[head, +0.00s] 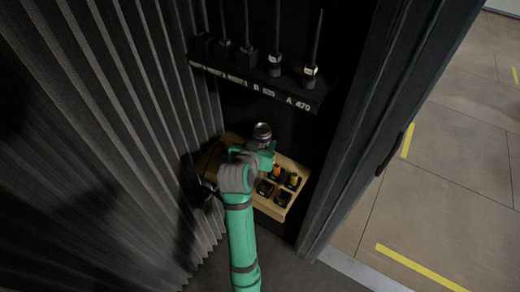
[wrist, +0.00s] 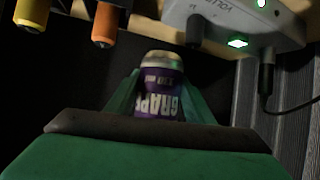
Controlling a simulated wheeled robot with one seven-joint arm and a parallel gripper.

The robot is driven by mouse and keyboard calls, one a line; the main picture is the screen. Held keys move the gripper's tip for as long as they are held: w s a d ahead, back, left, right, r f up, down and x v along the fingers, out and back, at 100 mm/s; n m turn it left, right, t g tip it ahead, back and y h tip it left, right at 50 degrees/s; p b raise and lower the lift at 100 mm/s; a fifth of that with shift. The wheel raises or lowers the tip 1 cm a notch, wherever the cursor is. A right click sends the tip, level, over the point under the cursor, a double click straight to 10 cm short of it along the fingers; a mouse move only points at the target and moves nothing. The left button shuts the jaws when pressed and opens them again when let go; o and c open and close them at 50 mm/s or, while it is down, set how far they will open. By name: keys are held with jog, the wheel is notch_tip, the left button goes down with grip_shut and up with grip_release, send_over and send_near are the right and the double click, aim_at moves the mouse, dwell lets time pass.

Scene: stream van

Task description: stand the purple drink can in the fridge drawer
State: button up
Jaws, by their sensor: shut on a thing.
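The purple drink can (wrist: 160,92) is between the fingers of my gripper (wrist: 160,105) in the wrist view, with a silver end and white "GRAPE" lettering that reads upside down there. My gripper is shut on it. In the head view the can (head: 262,133) shows at the end of my green arm, over a wooden shelf, with my gripper (head: 265,148) around it. Whether the can touches anything below it is hidden. I see no fridge drawer in either view.
The wooden shelf (head: 232,138) holds several dark and orange items in cut-outs (head: 278,172) beside my gripper. Microphones stand on a labelled rack (head: 250,82) behind. In the wrist view, a grey device (wrist: 222,20) with green lights is close by. A pleated dark curtain (head: 120,100) hangs left.

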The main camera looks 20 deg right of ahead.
jog(key=shift+w+f, duration=0.8)
jog(key=shift+f, duration=1.55)
jog(key=shift+f, duration=0.15)
jog(key=o, duration=1.3)
